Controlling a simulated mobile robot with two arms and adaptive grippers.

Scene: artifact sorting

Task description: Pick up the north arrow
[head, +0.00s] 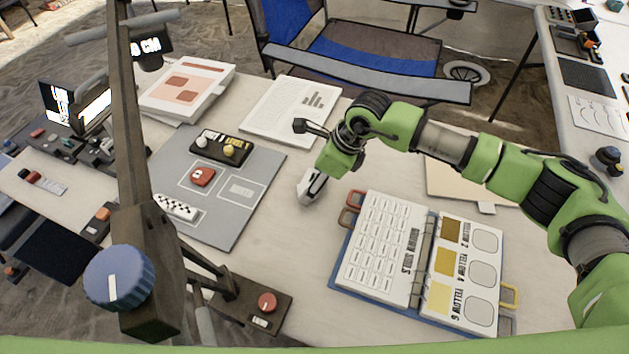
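My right gripper (311,188) reaches in from the right on a green arm and points down over the bare table between the grey mat and the blue binder. Its fingers look close together, with a small pale grey shape at the tips; I cannot tell whether that is the fingers alone or a held thing. I cannot make out a north arrow for certain. The grey mat (262,163) bears a red piece (202,176) in a white outline, a black-and-white checkered scale bar (175,207) and a dark tray (207,134) with white and yellow pieces. My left gripper is not in view.
A blue binder (337,262) with color cards lies open at front right. A stand with a blue knob (118,277) rises at left. A dark box with a red knob (266,303) sits in front. White booklets (270,115) lie behind. Bare table surrounds the gripper.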

